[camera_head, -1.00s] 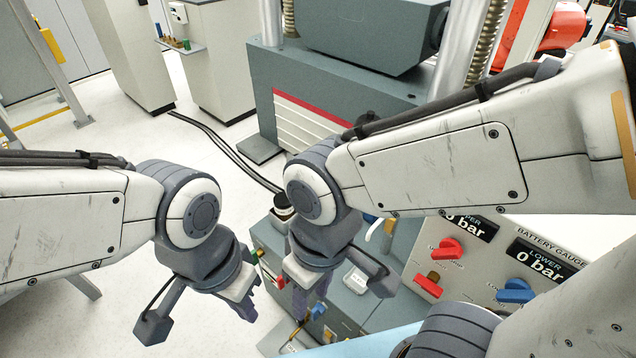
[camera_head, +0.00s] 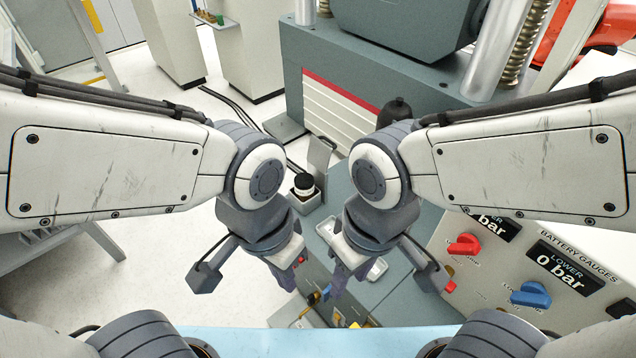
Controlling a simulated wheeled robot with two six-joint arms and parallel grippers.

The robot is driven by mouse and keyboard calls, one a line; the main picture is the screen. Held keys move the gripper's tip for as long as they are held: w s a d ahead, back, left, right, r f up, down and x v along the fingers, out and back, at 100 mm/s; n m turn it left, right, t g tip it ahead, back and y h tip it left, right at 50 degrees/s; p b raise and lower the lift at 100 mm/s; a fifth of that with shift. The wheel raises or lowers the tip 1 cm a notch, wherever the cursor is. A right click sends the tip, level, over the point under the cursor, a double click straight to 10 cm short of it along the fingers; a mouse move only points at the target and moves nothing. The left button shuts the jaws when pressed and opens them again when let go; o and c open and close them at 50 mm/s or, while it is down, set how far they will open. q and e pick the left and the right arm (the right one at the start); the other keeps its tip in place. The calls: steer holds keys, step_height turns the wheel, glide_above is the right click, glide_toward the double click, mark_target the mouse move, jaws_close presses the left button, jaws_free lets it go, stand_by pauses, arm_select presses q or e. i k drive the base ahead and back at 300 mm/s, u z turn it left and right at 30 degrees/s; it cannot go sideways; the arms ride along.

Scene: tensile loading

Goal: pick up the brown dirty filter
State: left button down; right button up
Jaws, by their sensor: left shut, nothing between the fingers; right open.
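I cannot make out a brown dirty filter for certain. A small dark-topped jar with a pale band (camera_head: 304,184) stands in an open holder at the far end of the grey bench unit, beyond my grippers. My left gripper (camera_head: 288,277) is shut and empty, pointing down over the near left edge of the unit. My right gripper (camera_head: 340,280) hangs just right of it, pointing down over the unit. Its jaws are open and seem empty, though seen edge-on. The arms and grippers hide much of the bench top.
A panel with red (camera_head: 464,245) and blue (camera_head: 530,294) knobs and 0 bar gauges stands at the right. A large grey machine (camera_head: 400,85) rises behind. White floor (camera_head: 130,280) is open at the left.

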mark_target(303, 183)
steer(key=u, duration=0.45)
steer(key=k, duration=1.15)
steer(key=u, duration=1.2)
steer(key=i, duration=3.25)
steer(key=z, duration=1)
steer(key=i, duration=0.8)
steer(key=z, duration=1.5)
steer(key=i, duration=0.5)
steer(key=z, duration=0.35)
